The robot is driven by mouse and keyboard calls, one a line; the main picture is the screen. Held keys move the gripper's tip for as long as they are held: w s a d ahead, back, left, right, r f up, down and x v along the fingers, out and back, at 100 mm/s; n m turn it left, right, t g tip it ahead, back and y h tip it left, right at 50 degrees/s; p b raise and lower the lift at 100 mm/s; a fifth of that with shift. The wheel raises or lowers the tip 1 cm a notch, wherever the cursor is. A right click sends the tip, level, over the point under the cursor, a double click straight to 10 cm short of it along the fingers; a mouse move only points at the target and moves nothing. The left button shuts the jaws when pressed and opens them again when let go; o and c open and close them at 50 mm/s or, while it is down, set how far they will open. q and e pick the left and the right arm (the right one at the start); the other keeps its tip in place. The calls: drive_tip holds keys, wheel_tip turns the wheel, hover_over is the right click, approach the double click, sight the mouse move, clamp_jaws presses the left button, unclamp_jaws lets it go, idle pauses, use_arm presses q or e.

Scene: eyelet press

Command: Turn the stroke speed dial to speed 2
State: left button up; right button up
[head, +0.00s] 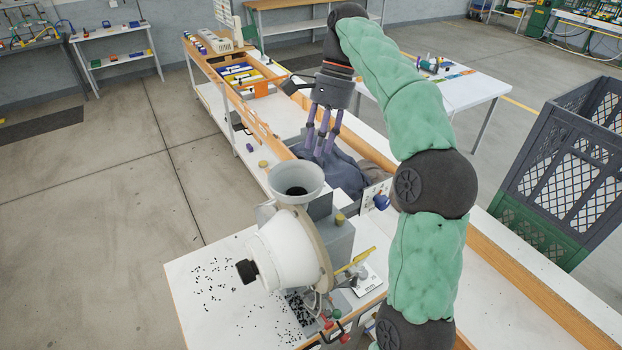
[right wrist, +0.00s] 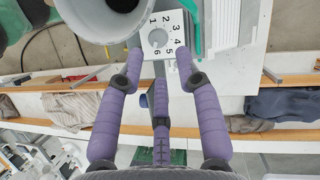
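The stroke speed dial shows in the right wrist view as a round grey knob (right wrist: 157,38) on a white plate (right wrist: 165,18) with the numbers 1 to 6 printed around it. The mark the knob points to is too small to tell. In the head view, a small printed white plate (head: 369,191) beside the press (head: 338,240) seems to be the dial's plate, partly hidden by my right arm. My right gripper (head: 316,152) has its purple fingers apart and empty, pointing down behind the press hopper. In the right wrist view the fingertips (right wrist: 160,58) are near the dial plate. My left gripper is out of view.
The hopper (head: 297,180) and white drum (head: 283,250) of the press stand close to the right gripper. Dark small pieces lie scattered on the white bench (head: 215,300). Dark cloth (head: 340,172) lies behind the press. A grey and green crate (head: 570,165) stands at the right.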

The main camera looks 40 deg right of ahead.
drive_tip(key=shift+s+a+f+b, duration=0.15)
drive_tip(key=shift+f+b, duration=0.25)
drive_tip(key=shift+f, duration=0.25)
drive_tip(key=shift+s+f+b, duration=0.15)
drive_tip(key=shift+f+b, duration=0.15)
drive_tip(key=shift+b, duration=0.1)
drive_tip(key=b+x, duration=0.2)
drive_tip(key=x, duration=0.2)
drive_tip(key=shift+a, duration=0.1)
drive_tip(key=shift+a+f, duration=0.15)
drive_tip(key=shift+f, duration=0.35)
clamp_jaws()
